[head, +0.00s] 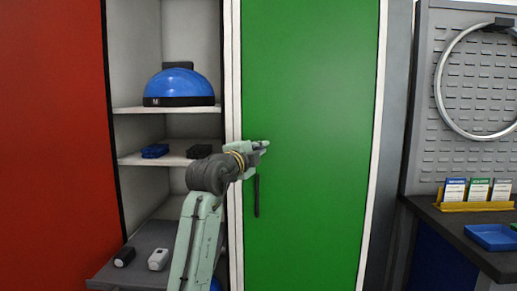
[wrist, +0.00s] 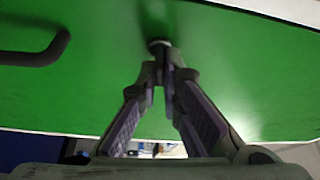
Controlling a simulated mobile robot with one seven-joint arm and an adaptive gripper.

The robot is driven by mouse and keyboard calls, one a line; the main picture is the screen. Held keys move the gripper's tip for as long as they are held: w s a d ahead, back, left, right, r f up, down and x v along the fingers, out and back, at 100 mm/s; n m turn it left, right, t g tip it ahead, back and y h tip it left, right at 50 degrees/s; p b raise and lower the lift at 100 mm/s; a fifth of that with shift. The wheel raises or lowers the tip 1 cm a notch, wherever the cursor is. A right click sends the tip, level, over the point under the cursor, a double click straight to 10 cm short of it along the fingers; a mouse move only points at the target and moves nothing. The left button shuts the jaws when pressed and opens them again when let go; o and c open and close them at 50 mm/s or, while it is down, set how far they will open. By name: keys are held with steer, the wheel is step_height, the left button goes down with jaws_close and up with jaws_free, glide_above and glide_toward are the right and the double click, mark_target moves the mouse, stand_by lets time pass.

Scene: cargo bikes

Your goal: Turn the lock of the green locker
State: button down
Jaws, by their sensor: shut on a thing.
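The green locker (head: 315,110) stands in the middle of the head view with its door closed. A dark vertical handle (head: 257,196) is on the left part of the door; it also shows in the wrist view (wrist: 35,55). The lock (wrist: 158,43) is a small round knob on the green door. My gripper (head: 264,146) is at the door just above the handle. In the wrist view my fingertips (wrist: 163,62) come together at the lock, shut on it. In the head view the lock is hidden by my gripper, and its turn angle cannot be told.
Left of the locker is an open shelf unit (head: 128,110) with a blue helmet (head: 180,88) and small items, then a red panel (head: 50,140). At the right a dark bench (head: 450,222) holds a blue tray (head: 490,237) and card boxes under a pegboard.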

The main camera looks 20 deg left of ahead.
steer(key=shift+m, duration=0.8)
steer(key=shift+f+g, duration=0.1)
steer(key=shift+g, duration=0.2)
steer(key=c, duration=1.8)
jaws_free()
steer(key=shift+o, duration=0.2)
steer(key=s+a, duration=0.1)
steer(key=s, duration=1.1)
steer(key=shift+a, duration=0.15)
